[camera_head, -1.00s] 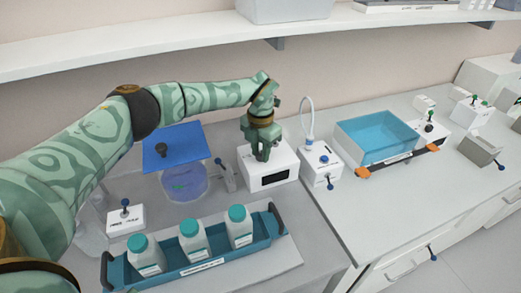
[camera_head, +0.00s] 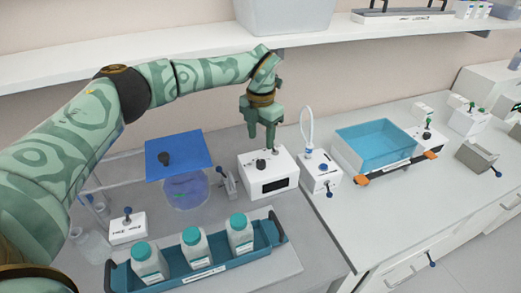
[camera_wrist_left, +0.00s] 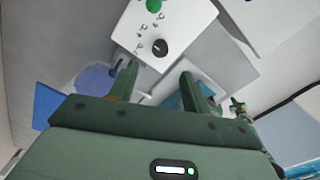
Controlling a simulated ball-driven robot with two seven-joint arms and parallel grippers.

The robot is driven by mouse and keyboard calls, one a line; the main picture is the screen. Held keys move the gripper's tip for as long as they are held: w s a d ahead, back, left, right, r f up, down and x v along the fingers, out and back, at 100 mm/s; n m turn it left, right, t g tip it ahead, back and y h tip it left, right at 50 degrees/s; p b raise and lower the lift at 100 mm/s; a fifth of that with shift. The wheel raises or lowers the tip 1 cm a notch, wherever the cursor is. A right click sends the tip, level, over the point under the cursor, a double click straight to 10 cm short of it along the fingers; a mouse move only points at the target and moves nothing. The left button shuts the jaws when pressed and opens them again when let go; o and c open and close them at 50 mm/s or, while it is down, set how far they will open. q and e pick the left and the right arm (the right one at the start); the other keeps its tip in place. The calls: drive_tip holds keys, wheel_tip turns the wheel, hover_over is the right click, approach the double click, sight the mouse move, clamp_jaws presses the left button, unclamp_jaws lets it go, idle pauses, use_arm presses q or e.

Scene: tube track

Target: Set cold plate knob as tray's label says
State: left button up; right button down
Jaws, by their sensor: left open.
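A white box (camera_head: 268,184) with a dark front window stands on the bench at mid-view; it may be the cold plate. A black knob (camera_head: 261,164) sits on its top, also seen in the left wrist view (camera_wrist_left: 160,47) with small marks around it and a green round part (camera_wrist_left: 154,5) nearby.
A blue-topped vessel (camera_head: 180,158) stands left of the box, and a white device with a looped tube (camera_head: 320,170) right of it. A blue bin (camera_head: 376,146) sits further right. A shelf (camera_head: 190,53) runs above. Bench space right of the tray is clear.

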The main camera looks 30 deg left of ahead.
use_arm(q)
wheel_tip(320, 180, up, 7)
drive_tip(key=shift+r+p, duration=0.2)
drive_tip(key=shift+p, duration=0.2)
